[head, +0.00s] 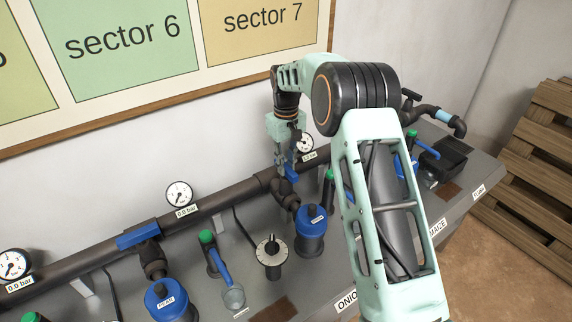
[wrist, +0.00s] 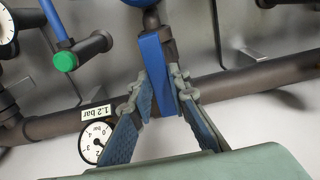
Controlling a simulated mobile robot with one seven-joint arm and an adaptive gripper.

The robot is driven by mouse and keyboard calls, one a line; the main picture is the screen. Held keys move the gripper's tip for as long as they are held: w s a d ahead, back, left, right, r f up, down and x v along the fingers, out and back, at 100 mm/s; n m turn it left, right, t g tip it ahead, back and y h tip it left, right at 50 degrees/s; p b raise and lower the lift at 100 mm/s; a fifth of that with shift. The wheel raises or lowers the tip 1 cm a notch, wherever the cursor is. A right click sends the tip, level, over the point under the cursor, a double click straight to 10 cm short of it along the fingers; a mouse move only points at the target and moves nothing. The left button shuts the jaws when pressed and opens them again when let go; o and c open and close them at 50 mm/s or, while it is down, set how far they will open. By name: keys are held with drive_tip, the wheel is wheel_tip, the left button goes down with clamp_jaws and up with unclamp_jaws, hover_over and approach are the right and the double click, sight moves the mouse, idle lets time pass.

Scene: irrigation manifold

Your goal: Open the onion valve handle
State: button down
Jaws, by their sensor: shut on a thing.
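The blue valve handle (wrist: 158,75) above the ONION label (head: 347,300) is between my gripper's fingers in the wrist view. In the head view the handle (head: 291,171) is a small blue piece below my wrist, partly covered. It looks roughly in line with its branch pipe. My gripper (wrist: 160,90) is shut on it, one finger on each side. My gripper (head: 288,160) also shows in the head view, over the main pipe. The gauge beside it (wrist: 96,141) carries a 1.2 bar tag. My arm hides part of the ONION label.
A blue-lidded filter (head: 311,232) stands in front of the valve. To the left, another blue handle (head: 138,236) lies along the main pipe (head: 225,200), near a 0.0 bar gauge (head: 179,194). A green-capped tap (head: 207,238) and a dial (head: 271,250) stand on the bench.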

sight(286, 166)
drive_tip(key=shift+w+r, duration=0.1)
idle(0.4)
drive_tip(key=c, duration=1.8)
unclamp_jaws()
drive_tip(key=shift+c, duration=0.2)
wheel_tip(286, 166, up, 12)
wheel_tip(286, 166, up, 3)
drive_tip(key=p, duration=0.3)
drive_tip(key=shift+p, duration=0.35)
